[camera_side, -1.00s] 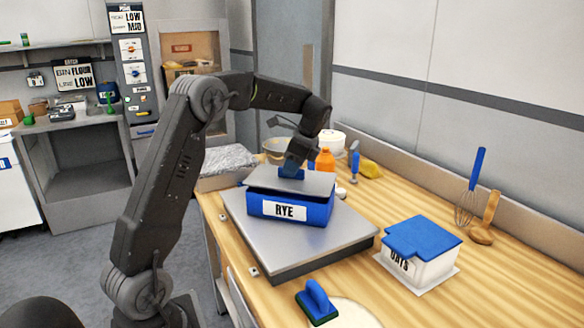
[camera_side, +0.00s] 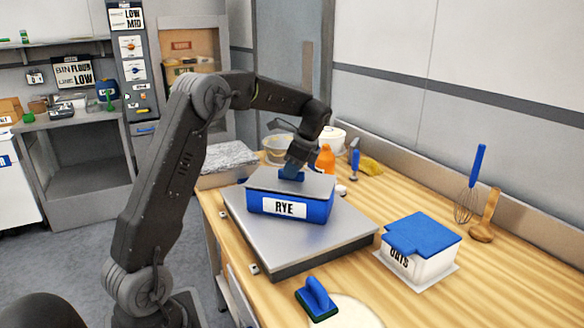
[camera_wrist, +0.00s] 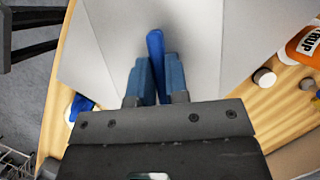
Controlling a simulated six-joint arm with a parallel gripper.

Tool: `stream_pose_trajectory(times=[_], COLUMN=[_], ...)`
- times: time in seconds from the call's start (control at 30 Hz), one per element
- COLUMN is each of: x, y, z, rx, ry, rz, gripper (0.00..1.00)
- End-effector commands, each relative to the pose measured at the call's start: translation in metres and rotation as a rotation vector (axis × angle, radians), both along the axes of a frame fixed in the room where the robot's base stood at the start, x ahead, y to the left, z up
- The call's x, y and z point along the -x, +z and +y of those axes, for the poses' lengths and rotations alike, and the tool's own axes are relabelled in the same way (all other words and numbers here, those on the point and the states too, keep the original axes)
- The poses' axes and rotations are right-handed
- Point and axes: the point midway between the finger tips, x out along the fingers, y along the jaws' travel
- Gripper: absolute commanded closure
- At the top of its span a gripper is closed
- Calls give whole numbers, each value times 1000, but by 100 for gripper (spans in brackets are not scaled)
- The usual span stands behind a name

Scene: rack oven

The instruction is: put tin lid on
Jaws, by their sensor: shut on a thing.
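A blue tin (camera_side: 310,212) with a white RYE label stands on a grey metal slab on the bench. Its grey lid (camera_side: 262,181) lies over the tin's top, close to level, with its near edge at the rim. Whether it is fully seated all round, I cannot tell. My gripper (camera_side: 291,174) is above the lid, shut on its blue handle. In the wrist view the blue handle (camera_wrist: 155,45) stands between the two fingers, with the grey lid (camera_wrist: 200,60) filling the space beyond. The inside of the tin is hidden.
The metal slab (camera_side: 290,262) has bare room in front of the tin. A white OATS box (camera_side: 432,268) with a blue lid stands at right. A blue-handled scraper (camera_side: 318,300) is in front. An orange bottle (camera_side: 325,160) and bowls stand behind my gripper.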

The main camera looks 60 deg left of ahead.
Motion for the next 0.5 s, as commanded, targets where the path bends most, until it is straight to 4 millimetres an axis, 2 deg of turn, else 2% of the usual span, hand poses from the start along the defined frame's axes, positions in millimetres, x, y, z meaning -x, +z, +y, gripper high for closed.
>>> stream_pose_trajectory(times=[0.47,0.5], x=[0,0], y=[-8,-9], z=[0,0], rx=[0,1], ry=[-1,-1], rz=[0,1], gripper=[100,84])
